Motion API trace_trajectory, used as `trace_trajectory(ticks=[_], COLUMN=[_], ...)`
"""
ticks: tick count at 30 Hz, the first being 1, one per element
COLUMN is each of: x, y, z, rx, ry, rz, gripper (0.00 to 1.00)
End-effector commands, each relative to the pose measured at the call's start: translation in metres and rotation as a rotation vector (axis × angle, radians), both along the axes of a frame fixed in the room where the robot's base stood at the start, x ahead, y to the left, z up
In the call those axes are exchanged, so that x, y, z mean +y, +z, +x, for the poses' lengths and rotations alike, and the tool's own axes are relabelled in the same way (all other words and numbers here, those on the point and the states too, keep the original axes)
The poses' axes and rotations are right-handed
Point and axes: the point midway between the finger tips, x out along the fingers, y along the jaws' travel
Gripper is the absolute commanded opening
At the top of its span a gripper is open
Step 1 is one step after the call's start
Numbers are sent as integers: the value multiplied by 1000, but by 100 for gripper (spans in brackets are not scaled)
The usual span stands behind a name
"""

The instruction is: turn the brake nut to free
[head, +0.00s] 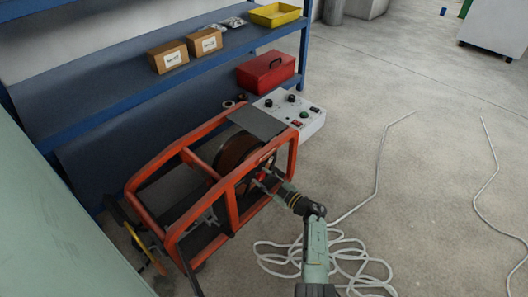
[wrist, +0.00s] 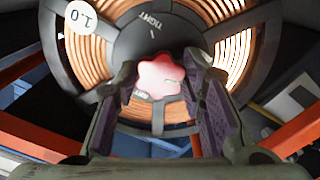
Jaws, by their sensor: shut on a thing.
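The brake nut is a red, lobed knob (wrist: 160,76) at the hub of a spool in the wrist view. The spool (wrist: 96,24) carries copper-coloured coils and a white round label reading 1.0. The dark hub shows the word TIGHT above the nut, and a second small mark, too blurred to read, at its lower left. My gripper (wrist: 162,84) is shut on the nut, one finger on each side. In the head view my gripper (head: 264,183) reaches into the orange frame (head: 232,206) at the spool (head: 232,153), with the red nut (head: 262,176) partly hidden by the fingers.
A control box (head: 308,121) with knobs stands behind the frame. A red toolbox (head: 266,73), cardboard boxes (head: 168,56) and a yellow tray (head: 275,14) sit on the blue shelf (head: 110,85). White cable (head: 340,262) lies coiled on the floor; floor to the right is mostly open.

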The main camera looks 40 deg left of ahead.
Motion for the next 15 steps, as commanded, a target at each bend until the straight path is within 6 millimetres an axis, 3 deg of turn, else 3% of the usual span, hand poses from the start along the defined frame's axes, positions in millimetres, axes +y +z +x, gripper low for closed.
trace_trajectory(ticks=[15], x=[0], y=[-3], z=[0], rx=[-361], ry=[-1], rz=[-33], gripper=[9])
